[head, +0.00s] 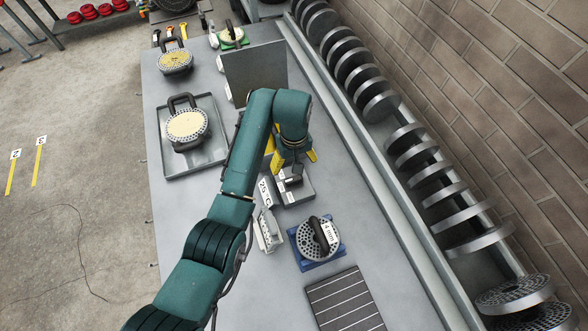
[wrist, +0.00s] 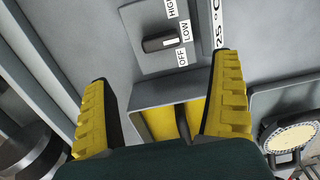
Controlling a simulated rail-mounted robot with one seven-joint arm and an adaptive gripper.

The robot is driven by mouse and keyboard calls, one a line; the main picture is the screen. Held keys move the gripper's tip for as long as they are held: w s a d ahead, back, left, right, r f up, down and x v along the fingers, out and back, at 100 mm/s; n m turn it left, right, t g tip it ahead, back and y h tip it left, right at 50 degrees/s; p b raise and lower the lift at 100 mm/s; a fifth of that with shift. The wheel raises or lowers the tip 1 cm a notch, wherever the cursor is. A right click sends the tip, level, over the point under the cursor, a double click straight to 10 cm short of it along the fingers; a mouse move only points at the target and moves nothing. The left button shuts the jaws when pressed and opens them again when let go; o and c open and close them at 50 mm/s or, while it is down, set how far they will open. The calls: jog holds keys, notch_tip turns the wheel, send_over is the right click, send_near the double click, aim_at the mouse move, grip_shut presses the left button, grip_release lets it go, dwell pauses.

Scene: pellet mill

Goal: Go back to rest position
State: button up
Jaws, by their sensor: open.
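My gripper (head: 293,161) is over the workbench at a grey control box (head: 298,188). Its yellow fingers are spread wide and hold nothing; they also show in the wrist view (wrist: 163,78). There the box's black rotary knob (wrist: 160,43) sits beyond the fingertips, beside labels reading HIGH, LOW and OFF. I see no contact between fingers and knob. I cannot tell for sure which label the knob points to. A "25 °C" display (head: 265,191) is at the box's left side. My wrist hides part of the box in the head view.
A grey tray (head: 167,168) with a handled die is to the left, near an upright grey panel (head: 250,72). A "4 mm" die (head: 304,236) on a blue base and a dark slatted plate (head: 345,302) are in front. A rail of discs (head: 377,103) lines the brick wall.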

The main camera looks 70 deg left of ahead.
jog(key=shift+r, duration=0.25)
dwell(0.4)
jog(key=w+d+r+m+t+y+p, duration=0.1)
jog(key=w+d+r+m, duration=0.15)
jog(key=w+d, duration=0.55)
jog(key=w+d+r+m+t, duration=0.1)
jog(key=w+d+m, duration=0.2)
jog(key=w+d, duration=0.55)
jog(key=w+d+r+m+t+p, duration=0.1)
jog(key=w+d+r+m+t, duration=0.2)
jog(key=d+r, duration=0.4)
jog(key=w+d+r+m+t, duration=0.25)
jog(key=d+r, duration=0.25)
jog(key=d, duration=0.4)
jog(key=s+d+r+m+t+h, duration=0.15)
jog(key=d+r+t, duration=0.3)
jog(key=r, duration=0.45)
jog(key=s+d+r+m+t, duration=0.2)
jog(key=d+r+m+t, duration=0.15)
jog(key=d+r, duration=0.35)
jog(key=s+r+m+t, duration=0.1)
jog(key=s+r+t, duration=0.2)
jog(key=r, duration=0.5)
jog(key=s+r+m+t, duration=0.1)
jog(key=s+r+t, duration=0.2)
jog(key=s+r, duration=0.2)
notch_tip(320, 180, up, 3)
jog(key=shift+m+t, duration=0.35)
jog(key=shift+m, duration=0.05)
